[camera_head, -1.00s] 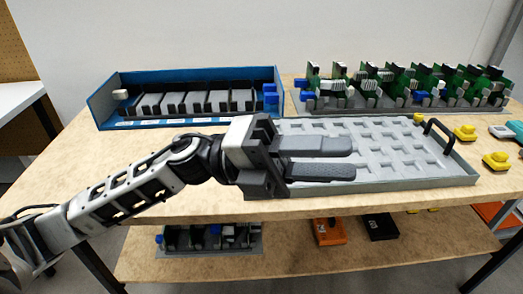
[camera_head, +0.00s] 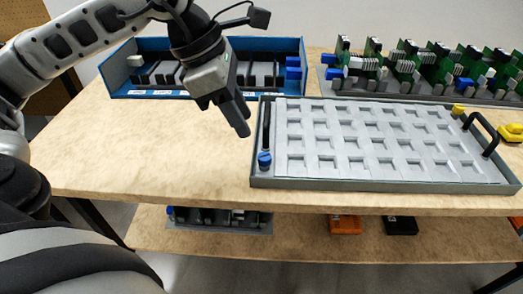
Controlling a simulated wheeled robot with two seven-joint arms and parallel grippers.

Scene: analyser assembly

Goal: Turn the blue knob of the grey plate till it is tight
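The grey plate (camera_head: 385,187) is a flat tray with rows of square pockets, lying on the table at the centre right. Its blue knob (camera_head: 264,160) stands at the near left corner, by the lower end of a black handle (camera_head: 266,125). My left gripper (camera_head: 243,127) hangs above and to the left of the plate, its fingers pointing down towards its left edge. It is apart from the knob and holds nothing that I can see. The fingers overlap, so their gap cannot be told. My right gripper is not in view.
A blue box (camera_head: 130,94) with dark and grey modules stands behind my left gripper. A rack of green boards (camera_head: 420,75) stands at the back right. Yellow pieces (camera_head: 511,132) lie at the right. The tabletop left of the plate is clear. A lower shelf holds several parts.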

